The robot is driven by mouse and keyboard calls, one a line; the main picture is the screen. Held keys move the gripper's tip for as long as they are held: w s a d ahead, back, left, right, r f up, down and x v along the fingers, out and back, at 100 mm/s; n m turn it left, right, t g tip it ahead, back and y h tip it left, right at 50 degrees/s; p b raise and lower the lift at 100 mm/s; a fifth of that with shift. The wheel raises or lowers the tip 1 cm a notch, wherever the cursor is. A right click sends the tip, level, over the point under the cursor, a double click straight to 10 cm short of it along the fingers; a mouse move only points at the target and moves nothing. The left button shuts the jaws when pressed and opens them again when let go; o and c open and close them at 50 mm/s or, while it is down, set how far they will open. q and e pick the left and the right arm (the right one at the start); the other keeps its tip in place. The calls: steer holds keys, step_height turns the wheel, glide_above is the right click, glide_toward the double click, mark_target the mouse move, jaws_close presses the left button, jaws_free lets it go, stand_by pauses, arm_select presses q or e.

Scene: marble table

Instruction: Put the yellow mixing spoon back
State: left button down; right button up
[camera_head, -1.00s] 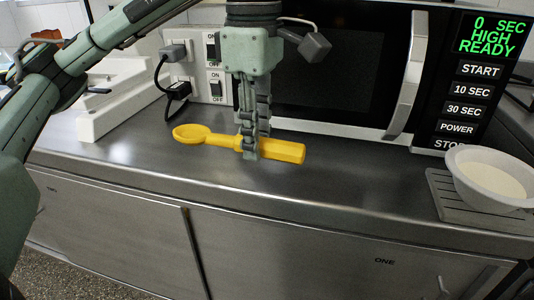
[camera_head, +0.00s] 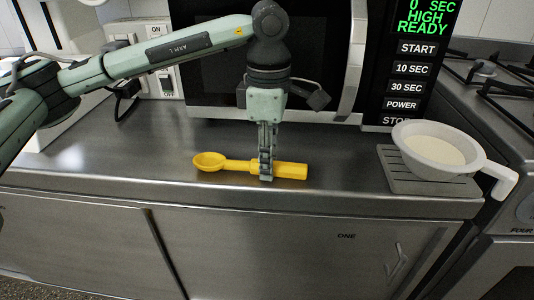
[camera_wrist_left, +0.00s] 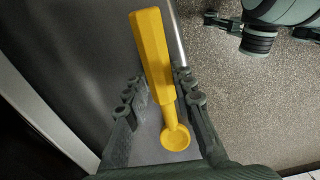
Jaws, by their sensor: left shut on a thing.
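The yellow mixing spoon (camera_head: 290,170) lies roughly level across the head view, its round bowl to the left and its thick handle to the right. My left gripper (camera_head: 266,172) points down and is shut on the handle near its neck. The spoon appears over the front part of the steel counter; its exact height is hard to tell. In the left wrist view the spoon (camera_wrist_left: 152,50) lies between the fingers of my left gripper (camera_wrist_left: 158,90). My right gripper is not in the head view; knobby dark parts at the wrist view's upper right may belong to it.
A white bowl with a handle (camera_head: 420,142) stands on a grey slatted mat (camera_head: 400,178) at the right. A microwave (camera_head: 350,60) stands behind, with wall switches and plugs to its left. A stove (camera_head: 490,80) is at the far right. The steel counter (camera_head: 130,160) is clear left of the spoon.

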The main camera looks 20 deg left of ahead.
arm_select(q)
steer(key=shift+f, duration=0.1)
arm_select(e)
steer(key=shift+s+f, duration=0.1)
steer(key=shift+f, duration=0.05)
arm_select(q)
steer(key=c, duration=1.6)
jaws_free()
steer(key=o, duration=0.3)
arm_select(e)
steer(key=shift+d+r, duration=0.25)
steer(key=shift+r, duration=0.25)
